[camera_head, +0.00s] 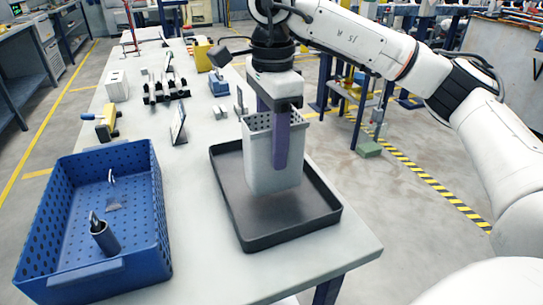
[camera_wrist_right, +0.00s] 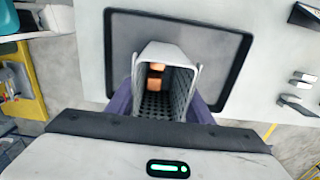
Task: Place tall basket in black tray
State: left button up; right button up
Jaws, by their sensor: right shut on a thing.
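The tall basket (camera_head: 262,165) is light grey with a perforated upper rim and looks upright in the head view. The black tray (camera_head: 290,227) lies on the table, and the basket is over its inner area. I cannot tell whether the basket's bottom touches the tray floor. My right gripper (camera_head: 282,150) comes from above and is shut on the basket, with purple fingers at its sides. In the right wrist view the basket (camera_wrist_right: 163,75) shows from above between the fingers, with orange-brown things inside, and the tray (camera_wrist_right: 225,45) lies beyond. My left gripper is not in view.
A blue perforated crate (camera_head: 150,235) stands at the left front with a dark cylinder (camera_head: 104,238) inside. The table (camera_head: 190,215) is bare between crate and tray.

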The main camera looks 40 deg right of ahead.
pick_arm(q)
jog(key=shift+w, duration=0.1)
pick_arm(e)
jog(key=shift+f, duration=1.4)
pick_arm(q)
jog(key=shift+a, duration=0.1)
pick_arm(e)
jog(key=o, duration=0.8)
jog(key=shift+f, duration=0.2)
jog(key=shift+c, duration=0.2)
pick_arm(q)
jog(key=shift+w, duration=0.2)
pick_arm(e)
jog(key=o, duration=0.4)
pick_arm(q)
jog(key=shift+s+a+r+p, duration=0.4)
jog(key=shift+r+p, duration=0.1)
jog(key=shift+p, duration=0.55)
pick_arm(e)
jog(key=shift+r, duration=6.15)
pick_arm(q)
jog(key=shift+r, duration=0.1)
